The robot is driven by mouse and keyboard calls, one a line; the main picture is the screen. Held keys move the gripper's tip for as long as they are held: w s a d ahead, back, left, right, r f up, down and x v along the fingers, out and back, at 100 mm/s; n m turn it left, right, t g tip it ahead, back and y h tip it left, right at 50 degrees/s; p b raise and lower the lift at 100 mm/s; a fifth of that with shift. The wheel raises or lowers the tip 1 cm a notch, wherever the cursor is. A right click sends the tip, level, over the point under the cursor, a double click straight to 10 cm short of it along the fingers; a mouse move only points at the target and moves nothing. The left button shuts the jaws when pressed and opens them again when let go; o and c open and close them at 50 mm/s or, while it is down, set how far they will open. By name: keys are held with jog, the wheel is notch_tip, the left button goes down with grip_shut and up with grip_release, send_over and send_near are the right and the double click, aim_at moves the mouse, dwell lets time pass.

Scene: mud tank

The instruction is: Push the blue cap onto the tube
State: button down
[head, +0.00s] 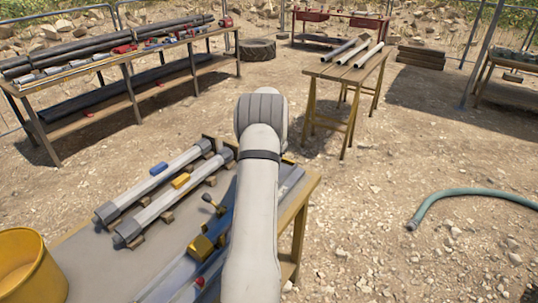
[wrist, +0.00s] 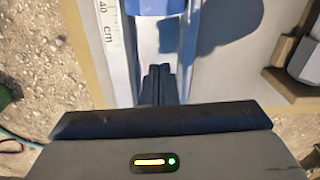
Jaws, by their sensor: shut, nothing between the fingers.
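In the wrist view my gripper (wrist: 158,72) is shut with nothing between its fingers. It points along a pale grey channel beside a ruler strip (wrist: 109,25) marked 40 cm. A blue part (wrist: 150,6) shows ahead of the fingertips at the top edge; I cannot tell whether it is the cap or part of the fixture. In the head view two grey tubes (head: 167,180) with dark ends lie side by side on the workbench (head: 95,262). The blue fixture (head: 172,283) is partly hidden behind my arm, which also hides my gripper.
A yellow bucket (head: 28,268) stands at the bench's near left. A trestle table (head: 345,72) stands behind. A green hose (head: 470,195) lies right on open ground.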

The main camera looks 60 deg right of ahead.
notch_tip(320, 180, down, 4)
jog(key=shift+r+p, duration=0.1)
jog(key=shift+p, duration=0.2)
jog(key=a, duration=0.2)
jog(key=a+p, duration=0.1)
jog(key=shift+s+a+r, duration=0.15)
jog(key=shift+r, duration=0.1)
jog(key=shift+a+f, duration=0.15)
jog(key=shift+a, duration=0.25)
jog(key=shift+s+a+f+b, duration=0.1)
jog(key=shift+a+f+b, duration=0.05)
jog(key=shift+a+b, duration=0.55)
